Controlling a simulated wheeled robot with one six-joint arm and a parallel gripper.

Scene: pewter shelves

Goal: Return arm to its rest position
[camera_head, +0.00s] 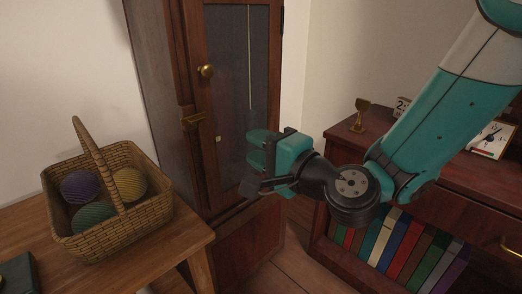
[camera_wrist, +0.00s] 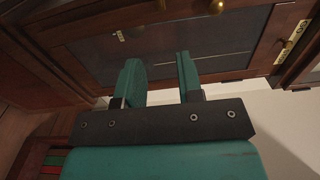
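My gripper (camera_head: 258,152) is at the end of my teal and black arm, which reaches in from the upper right in the head view. The gripper points left, in front of the dark wooden cabinet door with a glass pane. In the wrist view my gripper (camera_wrist: 160,75) shows two teal fingers standing apart with nothing between them. Beyond the fingers are the cabinet's pane (camera_wrist: 215,45) and frame. I cannot tell whether a fingertip touches the door.
A wicker basket (camera_head: 80,228) with yarn balls stands on a wooden table (camera_head: 170,250) at left. The tall cabinet (camera_head: 160,90) has a brass knob (camera_head: 206,71). At right a low bookcase (camera_head: 340,172) holds books (camera_head: 385,240), a small trophy (camera_head: 360,113) and a clock (camera_head: 491,138).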

